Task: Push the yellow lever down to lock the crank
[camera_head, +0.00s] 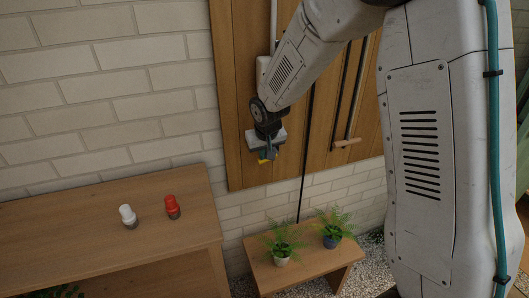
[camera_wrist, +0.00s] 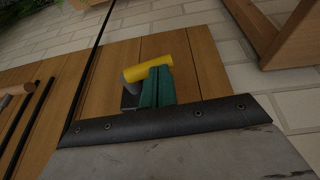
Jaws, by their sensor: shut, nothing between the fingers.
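The yellow lever (camera_wrist: 146,71) lies across the wooden board in the wrist view, on a grey mount. It also shows as a small yellow patch in the head view (camera_head: 263,161), just below my gripper (camera_head: 269,153). My gripper's teal fingers (camera_wrist: 157,88) are shut with nothing between them. They overlap the lever's right part in the wrist view; I cannot tell whether they touch it. The crank is a dark rod with a wooden handle (camera_head: 347,143) on the board, right of my gripper. The handle also shows at the left of the wrist view (camera_wrist: 17,90).
The wooden board (camera_head: 229,100) is on a white brick wall. A wooden table (camera_head: 80,222) at lower left holds a white-capped item (camera_head: 128,214) and a red-capped one (camera_head: 172,206). Two potted ferns stand on a low bench (camera_head: 262,272).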

